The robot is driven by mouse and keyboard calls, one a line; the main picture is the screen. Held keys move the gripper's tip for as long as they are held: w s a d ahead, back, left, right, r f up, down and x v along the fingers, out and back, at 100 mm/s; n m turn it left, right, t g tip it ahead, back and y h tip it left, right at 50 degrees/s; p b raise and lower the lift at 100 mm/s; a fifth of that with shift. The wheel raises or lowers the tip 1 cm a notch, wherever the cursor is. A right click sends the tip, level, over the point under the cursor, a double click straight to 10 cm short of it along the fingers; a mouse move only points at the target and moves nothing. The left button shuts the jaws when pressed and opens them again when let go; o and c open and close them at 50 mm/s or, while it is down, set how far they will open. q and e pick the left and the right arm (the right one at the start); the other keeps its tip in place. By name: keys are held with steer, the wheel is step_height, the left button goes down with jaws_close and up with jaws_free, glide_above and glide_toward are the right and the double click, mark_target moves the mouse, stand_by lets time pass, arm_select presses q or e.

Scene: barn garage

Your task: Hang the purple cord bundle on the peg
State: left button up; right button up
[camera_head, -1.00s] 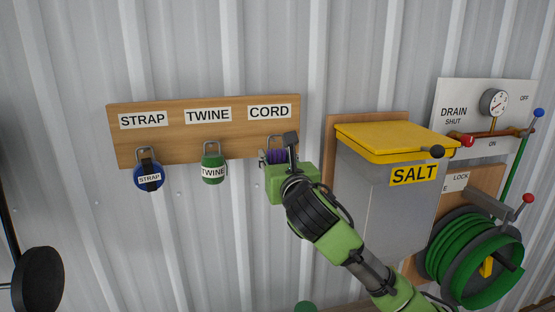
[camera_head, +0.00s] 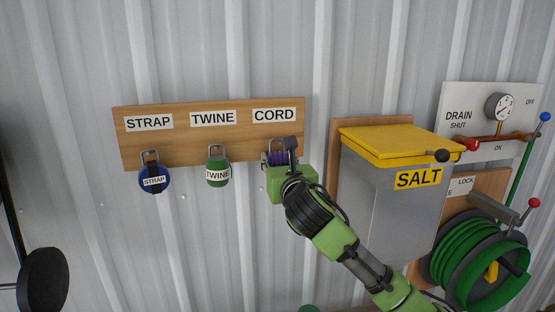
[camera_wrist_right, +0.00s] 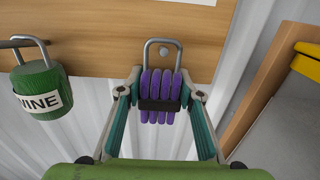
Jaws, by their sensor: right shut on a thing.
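The purple cord bundle (camera_wrist_right: 152,86), with a black band and a grey metal loop, is between the fingers of my right gripper (camera_wrist_right: 161,92), which is shut on it. In the head view, the bundle (camera_head: 277,158) shows partly behind my right gripper (camera_head: 279,163), below the CORD label (camera_head: 274,115). In the right wrist view, the round end of the peg (camera_wrist_right: 165,53) shows inside the loop's opening, below its top bar. I cannot tell how far the loop is along the peg. My left gripper is not in view.
On the wooden board (camera_head: 190,148), a blue strap bundle (camera_head: 154,180) and a green twine bundle (camera_head: 217,172) hang to the left. A salt bin (camera_head: 385,185) with a yellow lid stands close on the right. A green hose reel (camera_head: 470,260) is farther right.

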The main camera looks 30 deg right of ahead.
stand_by(0.3)
steer(key=o, duration=1.2)
steer(key=shift+o, duration=0.2)
steer(key=shift+f, duration=0.1)
steer(key=v, duration=1.2)
